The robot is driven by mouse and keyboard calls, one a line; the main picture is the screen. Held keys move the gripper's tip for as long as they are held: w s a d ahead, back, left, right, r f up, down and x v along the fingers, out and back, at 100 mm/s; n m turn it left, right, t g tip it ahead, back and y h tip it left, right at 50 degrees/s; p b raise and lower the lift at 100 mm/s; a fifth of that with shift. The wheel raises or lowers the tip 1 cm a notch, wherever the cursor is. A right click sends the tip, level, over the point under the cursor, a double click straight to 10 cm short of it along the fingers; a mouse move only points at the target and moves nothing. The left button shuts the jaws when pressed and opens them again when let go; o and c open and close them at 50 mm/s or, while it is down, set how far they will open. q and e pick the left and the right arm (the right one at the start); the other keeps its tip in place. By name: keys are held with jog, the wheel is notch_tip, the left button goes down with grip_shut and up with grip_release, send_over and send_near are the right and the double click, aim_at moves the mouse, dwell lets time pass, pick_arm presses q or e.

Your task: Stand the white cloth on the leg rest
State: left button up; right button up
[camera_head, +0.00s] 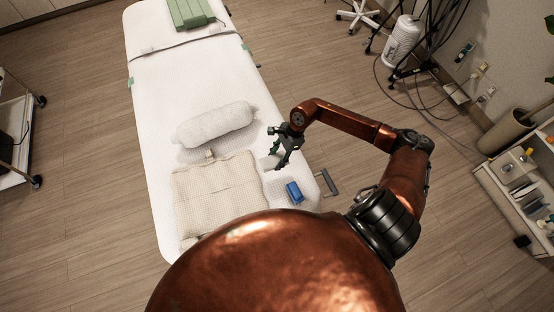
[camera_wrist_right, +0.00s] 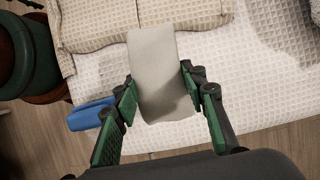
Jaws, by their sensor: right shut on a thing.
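The white cloth (camera_wrist_right: 158,65) is a flat, pale, oblong piece between the fingers of my right gripper (camera_wrist_right: 165,98). In the head view my right gripper (camera_head: 282,158) is over the right side of the bed, and only a small pale part of the cloth (camera_head: 271,163) shows beside its fingers. The gripper is shut on the cloth. A white, rounded bolster (camera_head: 216,124), which looks like the leg rest, lies across the bed to the left of the gripper, apart from it. My left gripper is not in view.
The bed (camera_head: 185,80) has a white waffle cover. A beige quilted pad (camera_head: 215,190) lies below the bolster. A blue object (camera_head: 294,193) lies near the right edge, also seen in the wrist view (camera_wrist_right: 90,114). A folded green towel (camera_head: 190,12) is at the far end.

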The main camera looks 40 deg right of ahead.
aim_at(277, 156)
jog(key=f, duration=0.1)
jog(key=w+d+f, duration=0.2)
jog(key=shift+f, duration=1.7)
jog(key=shift+f, duration=0.1)
jog(key=o, duration=0.5)
jog(key=shift+f, duration=0.1)
jog(key=o, duration=0.5)
jog(key=shift+r, duration=0.2)
jog(key=shift+d+r, duration=0.2)
jog(key=shift+r, duration=0.05)
jog(key=v, duration=1.1)
jog(key=shift+r, duration=0.15)
